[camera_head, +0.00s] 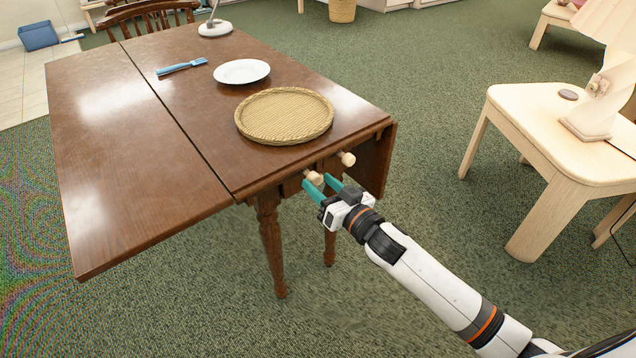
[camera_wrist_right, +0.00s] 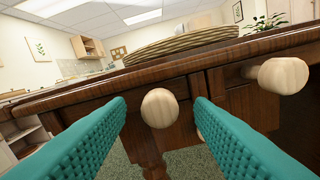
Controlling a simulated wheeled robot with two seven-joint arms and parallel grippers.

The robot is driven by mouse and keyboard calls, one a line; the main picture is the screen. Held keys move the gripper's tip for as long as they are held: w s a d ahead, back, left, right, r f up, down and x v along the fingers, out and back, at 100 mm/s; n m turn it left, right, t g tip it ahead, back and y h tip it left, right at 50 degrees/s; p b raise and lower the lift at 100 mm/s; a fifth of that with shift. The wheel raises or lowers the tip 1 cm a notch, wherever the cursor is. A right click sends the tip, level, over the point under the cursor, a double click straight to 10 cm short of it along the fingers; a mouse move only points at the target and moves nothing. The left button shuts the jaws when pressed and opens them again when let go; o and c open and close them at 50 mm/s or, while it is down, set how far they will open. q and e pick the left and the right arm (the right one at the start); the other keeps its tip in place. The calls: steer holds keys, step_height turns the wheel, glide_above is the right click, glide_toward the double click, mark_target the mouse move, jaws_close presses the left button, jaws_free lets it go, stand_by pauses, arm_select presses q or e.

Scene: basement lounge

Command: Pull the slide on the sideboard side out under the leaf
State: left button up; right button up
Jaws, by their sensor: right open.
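The brown drop-leaf table (camera_head: 200,60) stands at left with its left leaf (camera_head: 130,170) up and level; another leaf (camera_head: 377,165) hangs down at right. Two pale round wooden knobs show under the top at the near end: a left one (camera_head: 314,177) and a right one (camera_head: 347,158). My right gripper (camera_head: 317,182) is open, its teal fingers pointing at the left knob. In the right wrist view this knob (camera_wrist_right: 159,108) shows between the fingertips; the other knob (camera_wrist_right: 283,76) is outside, right of them. Contact cannot be told. My left gripper is not in view.
A turned table leg (camera_head: 271,245) is left of my gripper. A pale side table (camera_head: 560,110) stands at right; green carpet lies between.

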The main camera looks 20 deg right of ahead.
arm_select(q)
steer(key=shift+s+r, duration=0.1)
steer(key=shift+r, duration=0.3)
arm_select(e)
steer(key=shift+x, duration=0.85)
jaws_close()
